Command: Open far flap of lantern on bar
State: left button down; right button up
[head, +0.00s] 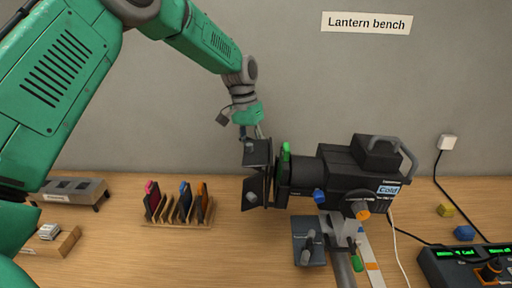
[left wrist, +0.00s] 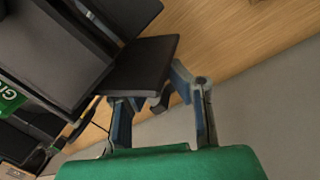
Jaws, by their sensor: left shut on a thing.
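The black lantern (head: 345,172) is mounted on the bar (head: 343,265), its front facing left. At its front are dark barn-door flaps: the far flap (head: 258,152) at the back and another flap (head: 255,190) nearer me. My left gripper (head: 257,134) comes down from behind and above and is shut on the far flap at its outer edge. In the left wrist view, the far flap (left wrist: 145,66) is a dark plate reaching in between the gripper's fingers (left wrist: 158,95). The fingers partly hide its edge. The right gripper is not in view.
A rack of coloured gel frames (head: 180,207) stands left of the lantern. A lighting console (head: 470,264) is at the right, near yellow and blue blocks. Cables run along the bench's right side. The wall (head: 400,90) is close behind.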

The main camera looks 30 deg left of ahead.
pick_arm(q)
jog(key=shift+s+a+r+n+t, duration=0.1)
jog(key=shift+a+r+n+t, duration=0.1)
jog(key=shift+n, duration=0.35)
jog(key=shift+s+a+r+n+t, duration=0.1)
jog(key=shift+r+n+t, duration=0.1)
jog(key=shift+n, duration=0.35)
jog(key=shift+s+n+t+y, duration=0.2)
jog(key=shift+s+n, duration=0.2)
jog(key=shift+n, duration=0.55)
jog(key=shift+s+n+t+y, duration=0.2)
jog(key=shift+s+n, duration=0.15)
jog(key=shift+n, duration=0.6)
jog(key=c, duration=1.5)
grip_release()
jog(key=shift+s, duration=0.25)
jog(key=shift+f, duration=0.1)
jog(key=r, duration=0.4)
jog(key=s+a+r, duration=0.1)
jog(key=r, duration=0.6)
jog(key=shift+s+a+r, duration=0.3)
jog(key=shift+r, duration=0.1)
jog(key=shift+o, duration=0.4)
